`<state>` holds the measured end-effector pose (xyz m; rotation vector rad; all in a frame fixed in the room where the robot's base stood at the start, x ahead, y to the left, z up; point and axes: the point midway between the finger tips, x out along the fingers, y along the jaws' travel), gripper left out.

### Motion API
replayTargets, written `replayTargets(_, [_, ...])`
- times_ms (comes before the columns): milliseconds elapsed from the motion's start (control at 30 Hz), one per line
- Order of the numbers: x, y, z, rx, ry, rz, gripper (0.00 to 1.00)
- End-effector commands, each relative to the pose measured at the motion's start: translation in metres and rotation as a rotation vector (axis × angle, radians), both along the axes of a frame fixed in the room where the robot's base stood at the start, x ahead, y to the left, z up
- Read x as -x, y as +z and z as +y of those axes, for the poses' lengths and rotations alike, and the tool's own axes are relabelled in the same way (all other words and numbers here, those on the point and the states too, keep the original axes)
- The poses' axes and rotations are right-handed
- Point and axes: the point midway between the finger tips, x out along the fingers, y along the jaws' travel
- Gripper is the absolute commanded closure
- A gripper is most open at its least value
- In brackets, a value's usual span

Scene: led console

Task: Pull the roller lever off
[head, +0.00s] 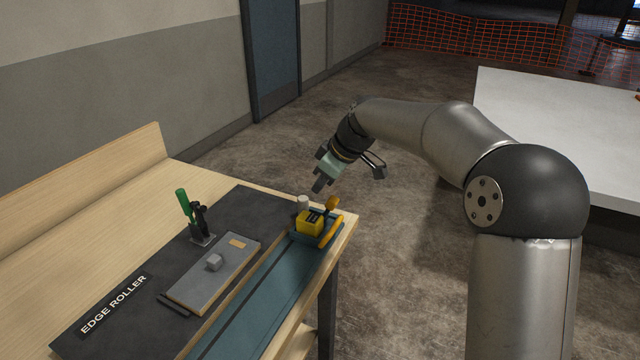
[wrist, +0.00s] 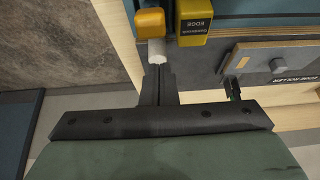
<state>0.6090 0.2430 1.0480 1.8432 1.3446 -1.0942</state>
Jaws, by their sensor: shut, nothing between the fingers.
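My gripper (head: 318,186) is shut and empty, pointing down above the block and lever. In the wrist view its fingertips (wrist: 159,70) line up with the white cylinder; contact cannot be told.
A green-handled clamp (head: 192,212) stands on the dark panel labelled EDGE ROLLER. A grey plate (head: 205,275) with a small block lies in front of it. A teal track (head: 262,300) runs along the bench edge. A white table (head: 555,125) stands at right.

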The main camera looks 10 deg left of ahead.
Motion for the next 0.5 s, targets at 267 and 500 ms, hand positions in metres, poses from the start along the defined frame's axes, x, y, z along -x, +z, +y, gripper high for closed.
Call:
replayTargets(267, [-0.001,0.002,0.002,0.000,0.000,0.000,1.00])
replayTargets(500, [-0.013,0.022,0.031,-0.001,-0.004,0.001,1.00])
